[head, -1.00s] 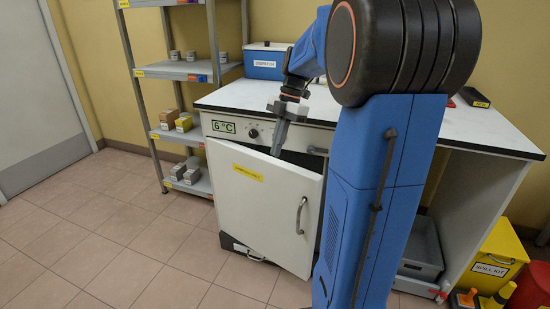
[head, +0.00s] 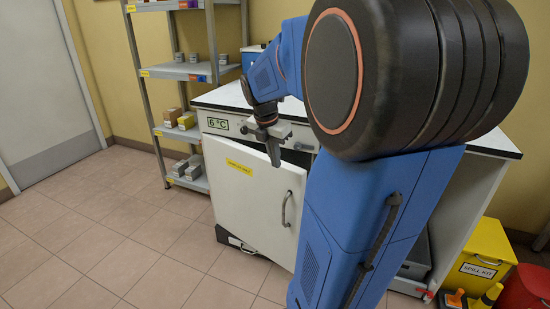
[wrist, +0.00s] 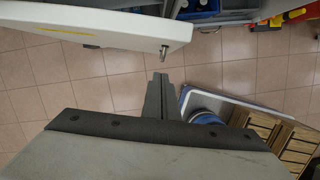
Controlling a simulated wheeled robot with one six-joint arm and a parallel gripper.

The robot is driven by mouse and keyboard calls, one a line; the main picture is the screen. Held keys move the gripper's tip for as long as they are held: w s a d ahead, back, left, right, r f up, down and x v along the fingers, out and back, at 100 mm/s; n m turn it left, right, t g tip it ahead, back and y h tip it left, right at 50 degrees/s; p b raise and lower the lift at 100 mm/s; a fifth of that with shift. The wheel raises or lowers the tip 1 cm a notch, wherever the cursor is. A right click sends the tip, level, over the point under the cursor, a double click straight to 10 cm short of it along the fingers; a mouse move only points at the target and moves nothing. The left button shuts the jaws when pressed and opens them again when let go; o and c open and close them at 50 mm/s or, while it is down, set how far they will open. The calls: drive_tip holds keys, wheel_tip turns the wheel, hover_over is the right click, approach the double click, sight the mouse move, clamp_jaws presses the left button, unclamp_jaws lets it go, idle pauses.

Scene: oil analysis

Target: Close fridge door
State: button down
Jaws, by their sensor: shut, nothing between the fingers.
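The white fridge door (head: 240,190) stands ajar under the counter. Its top edge tilts out from the cabinet on the right, with a dark gap (head: 298,157) behind it. It has a yellow label and a curved grey handle (head: 286,208) near its right edge. My gripper (head: 274,155) is shut and empty, pointing down by the door's upper right part; I cannot tell whether it touches. In the wrist view the door (wrist: 100,24) spans the upper left, and my shut fingers (wrist: 160,80) appear apart from it, below its free end. My arm hides the door's lower right corner.
A white counter (head: 225,97) tops the cabinet, with a 6 °C display (head: 217,123) on its front. A grey shelf rack (head: 180,72) stands at the left. A yellow spill kit bin (head: 480,255) and a red bin are at the right. The tiled floor at left is clear.

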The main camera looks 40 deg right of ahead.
sight(285, 169)
drive_tip(key=d+f, duration=0.1)
drive_tip(key=f, duration=0.1)
drive_tip(key=d+f, duration=0.3)
drive_tip(key=f, duration=0.1)
drive_tip(key=shift+w+d+f, duration=0.15)
drive_tip(key=shift+w+f, duration=0.15)
drive_tip(key=shift+f, duration=0.1)
drive_tip(key=shift+w+d, duration=0.1)
drive_tip(key=shift+d, duration=0.6)
drive_tip(key=w+d, duration=0.1)
drive_tip(key=d, duration=0.8)
drive_tip(key=shift+w+d, duration=0.25)
drive_tip(key=shift+w, duration=0.1)
